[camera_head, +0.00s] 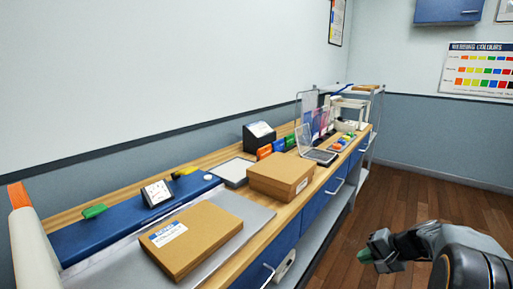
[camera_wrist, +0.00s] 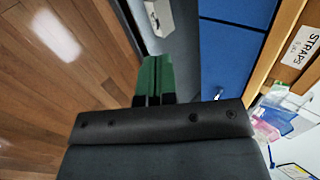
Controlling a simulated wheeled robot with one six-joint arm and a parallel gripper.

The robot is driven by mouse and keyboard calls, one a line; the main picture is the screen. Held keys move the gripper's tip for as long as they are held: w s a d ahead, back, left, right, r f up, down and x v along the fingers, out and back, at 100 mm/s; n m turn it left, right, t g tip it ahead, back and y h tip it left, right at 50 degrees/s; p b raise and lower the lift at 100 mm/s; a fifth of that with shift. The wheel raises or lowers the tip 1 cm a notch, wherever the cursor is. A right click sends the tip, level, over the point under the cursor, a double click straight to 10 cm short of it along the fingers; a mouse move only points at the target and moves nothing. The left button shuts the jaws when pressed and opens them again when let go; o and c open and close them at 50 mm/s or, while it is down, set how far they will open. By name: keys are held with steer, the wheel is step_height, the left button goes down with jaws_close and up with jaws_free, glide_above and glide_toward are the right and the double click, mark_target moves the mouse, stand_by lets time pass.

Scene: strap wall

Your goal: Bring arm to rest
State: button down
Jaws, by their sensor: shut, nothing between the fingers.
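My gripper (camera_head: 367,256) is at the lower right of the head view, out over the wooden floor and to the right of the bench. Its green fingers (camera_wrist: 154,78) show in the middle of the wrist view, pressed together with nothing between them. Part of my arm shows behind it at the right edge of the head view. The gripper is apart from the bench and touches nothing that I can see.
The long wooden bench with blue drawers (camera_head: 322,205) runs along the left wall. The wooden floor (camera_head: 425,200) is clear.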

steer(key=s+a+r+n+g+h+p, duration=0.25)
steer(key=s+a+h+p, duration=0.2)
steer(key=s, duration=0.45)
steer(key=s+a+r+n+h+p, duration=0.1)
steer(key=s+a+r+n+p, duration=0.2)
steer(key=a+r+p, duration=0.2)
steer(key=s+a+r+n+h+p, duration=0.1)
steer(key=s+a+r+n+p, duration=0.2)
steer(key=r, duration=0.7)
steer(key=a+t+p, duration=0.1)
steer(key=a+p, duration=0.1)
steer(key=p, duration=0.1)
steer(key=shift+s+r+p, duration=0.15)
steer(key=shift+s+p, duration=0.15)
steer(key=shift+s, duration=0.1)
